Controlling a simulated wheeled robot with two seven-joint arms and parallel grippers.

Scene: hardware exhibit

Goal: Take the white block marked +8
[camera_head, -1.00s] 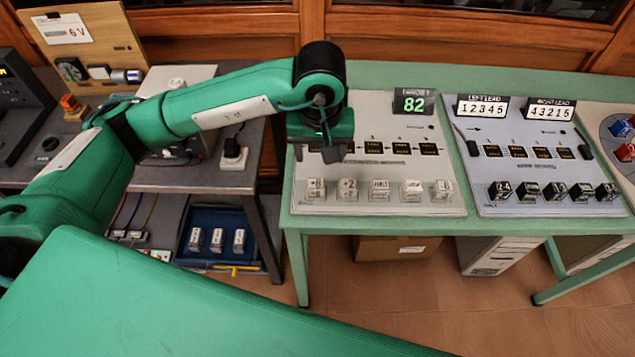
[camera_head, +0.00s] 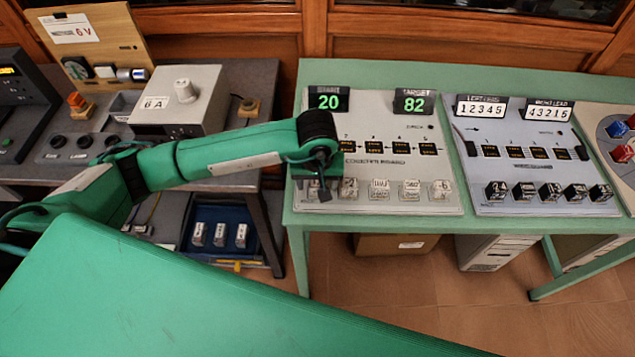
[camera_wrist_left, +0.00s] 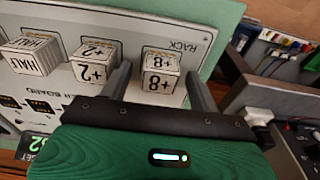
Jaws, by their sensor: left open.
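The white block marked +8 (camera_wrist_left: 158,84) stands at the rack end of the panel's block row in the left wrist view. My left gripper (camera_wrist_left: 157,68) is open, with one finger on each side of this block. Clear gaps show beside it; I cannot tell how far down the fingers reach. In the head view my left gripper (camera_head: 318,191) is over the left end of the row and hides most of the +8 block. The white +2 block (camera_head: 349,188) stands just right of it. My right gripper is not in view.
More white blocks, such as the HALF block (camera_head: 380,189), continue the row on the grey panel (camera_head: 330,207). Displays read 20 (camera_head: 328,98) and 82 (camera_head: 414,101). A blue tray (camera_head: 220,261) with white blocks sits lower left. Dark blocks (camera_head: 550,192) stand on the right panel.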

